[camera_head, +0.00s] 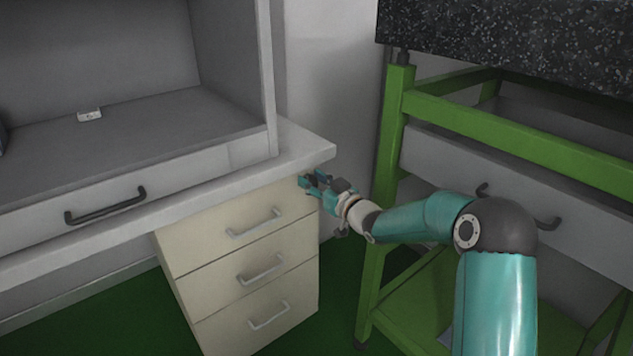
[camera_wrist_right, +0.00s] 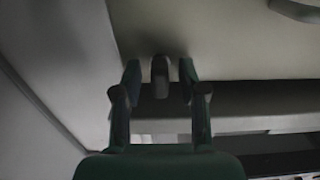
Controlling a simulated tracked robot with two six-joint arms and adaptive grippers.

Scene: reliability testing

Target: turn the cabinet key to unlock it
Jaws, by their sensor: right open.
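The cream drawer cabinet (camera_head: 255,270) stands under the desk in the head view, its drawers shut. My right gripper (camera_head: 308,183) is at the upper right corner of the top drawer's front, just below the desktop edge, and hides that corner. In the right wrist view the dark grey key (camera_wrist_right: 160,76) stands out from the pale drawer front (camera_wrist_right: 215,45). The open fingers of my right gripper (camera_wrist_right: 160,80) are on either side of the key, with a small gap on each side. My left gripper is not in view.
The white desktop (camera_head: 300,150) overhangs the cabinet close to my right gripper. A green metal frame (camera_head: 385,150) with a grey drawer (camera_head: 460,165) stands to the right, near my right arm. A small white object (camera_head: 90,115) lies on the desk's shelf.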

